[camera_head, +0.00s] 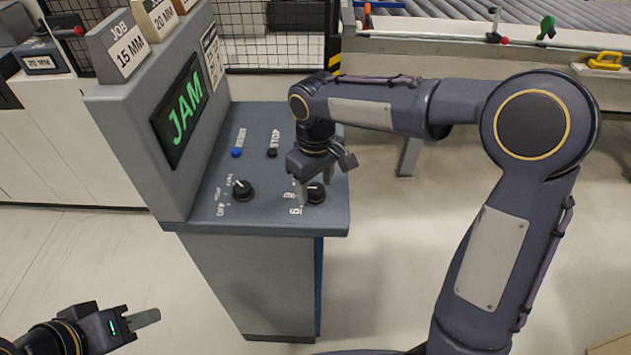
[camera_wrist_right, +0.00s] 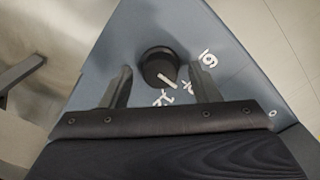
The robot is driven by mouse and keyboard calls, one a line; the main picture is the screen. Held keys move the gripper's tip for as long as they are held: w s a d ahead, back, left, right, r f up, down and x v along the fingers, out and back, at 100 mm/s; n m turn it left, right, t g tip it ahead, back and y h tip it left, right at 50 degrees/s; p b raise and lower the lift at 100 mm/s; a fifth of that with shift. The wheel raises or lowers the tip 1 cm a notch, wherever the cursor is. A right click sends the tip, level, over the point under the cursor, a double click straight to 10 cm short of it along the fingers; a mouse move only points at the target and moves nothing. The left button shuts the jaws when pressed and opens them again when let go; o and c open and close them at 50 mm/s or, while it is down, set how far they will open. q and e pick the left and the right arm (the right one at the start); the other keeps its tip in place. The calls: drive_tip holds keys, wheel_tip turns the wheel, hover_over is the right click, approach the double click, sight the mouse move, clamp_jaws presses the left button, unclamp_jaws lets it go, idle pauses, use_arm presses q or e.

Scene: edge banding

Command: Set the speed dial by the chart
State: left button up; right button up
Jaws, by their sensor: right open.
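The speed dial (camera_head: 316,193) is a black round knob at the right front of the console's sloping top, with white numbers beside it. In the right wrist view the dial (camera_wrist_right: 155,60) shows a white pointer line aimed to the lower right, between partly hidden numbers. My right gripper (camera_head: 322,178) is open above the dial, one finger on each side of it in the wrist view; contact cannot be made out. The chart (camera_head: 211,58) is a small white sheet beside the screen, too small to read. My left gripper (camera_head: 145,318) is low at the left, away from the console.
The console screen (camera_head: 182,108) reads JAM. A 15 MM job block (camera_head: 122,50) stands on top with others. A second knob (camera_head: 243,191), a blue button (camera_head: 237,152) and a dark STOP button (camera_head: 272,152) share the panel. A roller conveyor (camera_head: 450,30) lies behind.

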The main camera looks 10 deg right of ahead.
sight(315, 188)
wheel_tip(315, 188, up, 8)
drive_tip(key=shift+f, duration=0.25)
drive_tip(key=shift+r, duration=0.2)
drive_tip(key=shift+s+d, duration=0.1)
drive_tip(key=s+d+m+t+y, duration=0.1)
drive_tip(key=s+d+m, duration=0.1)
drive_tip(key=s+d, duration=0.3)
drive_tip(key=s+d+m+t+y, duration=0.1)
drive_tip(key=s+d+m, duration=0.15)
drive_tip(key=s, duration=0.55)
drive_tip(key=s+f+m+t+y, duration=0.1)
drive_tip(key=s+f+m+t, duration=0.2)
drive_tip(key=s, duration=0.6)
wheel_tip(315, 188, down, 2)
drive_tip(key=shift+d+f+t+y, duration=0.15)
drive_tip(key=shift+t+y, duration=0.15)
drive_tip(key=shift+y, duration=0.1)
